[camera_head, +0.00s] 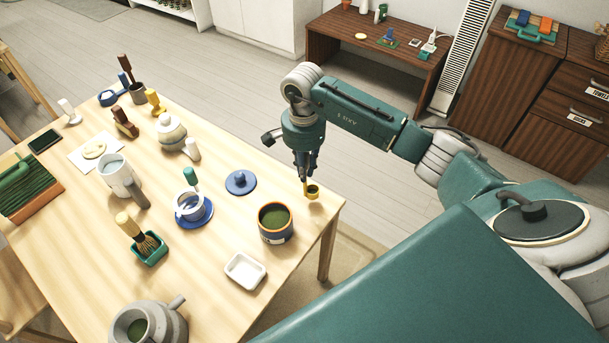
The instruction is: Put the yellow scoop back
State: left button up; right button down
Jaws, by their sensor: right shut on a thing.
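My right gripper (304,177) points down above the right edge of the light wooden table (215,265). It is shut on the yellow scoop (312,192), whose small round bowl hangs below the fingertips. The scoop's bowl looks dark or greenish inside. It is apart from the blue tin (276,233) with an orange rim and green contents, which stands open to its lower left. A blue round lid with a knob (240,184) lies on the table left of the scoop. My left gripper is not in view.
A white square dish (245,271) sits near the tin. A blue-white cup on a blue saucer (191,213), a whisk in a green holder (148,246), a grey pot (148,325) and a white jug (118,177) stand further left. Bare wood shows between them.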

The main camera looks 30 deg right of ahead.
notch_tip(320, 180, down, 3)
jog(key=shift+f, duration=0.15)
jog(key=c, duration=2.1)
grip_release()
jog(key=shift+f, duration=0.15)
jog(key=o, duration=0.5)
jog(key=shift+r, duration=0.2)
notch_tip(320, 180, up, 11)
jog(key=b, duration=0.2)
jog(key=shift+w+b, duration=0.1)
jog(key=shift+b, duration=0.2)
jog(key=shift+r, duration=0.5)
